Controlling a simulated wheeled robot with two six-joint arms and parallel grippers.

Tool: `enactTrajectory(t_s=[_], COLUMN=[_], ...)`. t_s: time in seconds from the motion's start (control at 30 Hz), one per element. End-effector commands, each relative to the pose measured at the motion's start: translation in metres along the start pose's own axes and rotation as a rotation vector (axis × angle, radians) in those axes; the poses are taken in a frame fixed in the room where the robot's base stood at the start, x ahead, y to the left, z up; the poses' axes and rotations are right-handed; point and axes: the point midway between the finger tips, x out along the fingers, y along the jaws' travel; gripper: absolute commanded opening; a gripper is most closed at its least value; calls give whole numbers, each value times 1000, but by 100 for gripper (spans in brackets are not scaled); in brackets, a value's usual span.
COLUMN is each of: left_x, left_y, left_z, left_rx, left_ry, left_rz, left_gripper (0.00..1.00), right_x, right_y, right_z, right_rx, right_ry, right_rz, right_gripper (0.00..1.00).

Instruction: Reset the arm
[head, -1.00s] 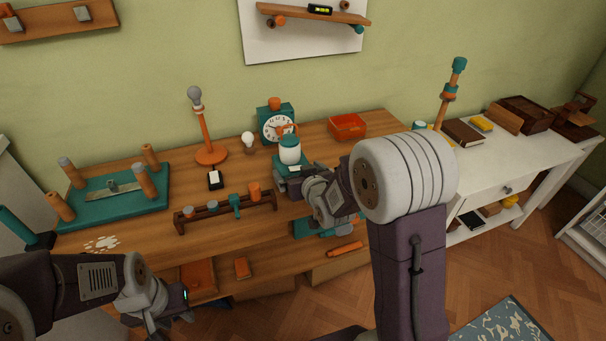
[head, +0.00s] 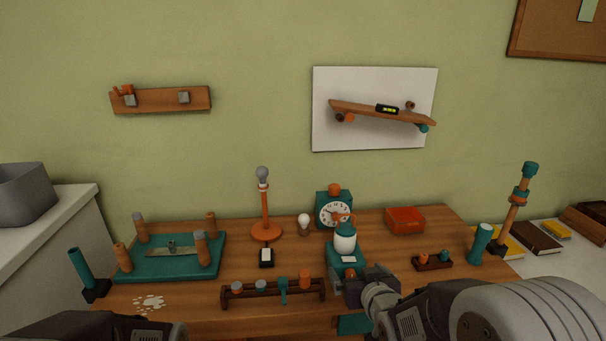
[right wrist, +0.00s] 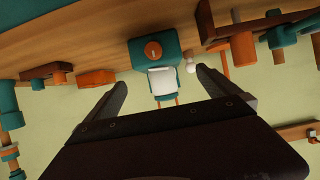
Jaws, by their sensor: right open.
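My right gripper (head: 368,286) is at the front of the wooden table (head: 215,308), next to the teal stand (head: 345,262) that carries a white jar (head: 344,243). That view is turned over, with the table at the top and a teal thing with a round orange part (right wrist: 153,50) beyond the fingers. My left arm shows only as a dark link at the bottom left of the head view; its gripper is out of the picture.
A rack with several pegs (head: 272,290), a teal clock (head: 334,210), an orange lamp (head: 265,228), an orange box (head: 405,220) and a teal tray (head: 170,257) stand on the table. A skateboard (head: 380,112) hangs on the wall above. A teal cylinder (head: 480,243) stands at the right.

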Motion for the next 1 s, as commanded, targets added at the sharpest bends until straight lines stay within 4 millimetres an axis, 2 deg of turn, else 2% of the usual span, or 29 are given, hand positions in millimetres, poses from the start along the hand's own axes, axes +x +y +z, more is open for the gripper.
enactTrajectory(t_s=[0.1,0.27,0.4,0.47,0.5,0.53,0.9,1.0], left_x=[0,0,0,0,-17,-34,-164,-186], left_y=[0,0,0,0,0,1,3,4], left_z=[0,0,0,0,-1,-3,-17,-19], left_rx=[0,0,0,0,0,0,0,0], left_ry=[0,0,0,0,-1,-2,0,1], left_rz=[0,0,0,0,0,0,0,0], left_gripper=[36,36,36,36,36,36,36,36], right_x=[-15,-54,-103,-127,-143,-149,-204,-213], right_y=[1,-1,-3,-5,-5,-5,-5,-5], right_z=[52,123,174,192,182,165,47,27], right_rx=[15,36,53,59,60,60,59,59], right_ry=[-243,-582,-872,-998,-1040,-1032,-1029,-1029], right_rz=[10,18,21,20,20,20,20,20], right_gripper=[100,100,100,100,100,100,100,100])
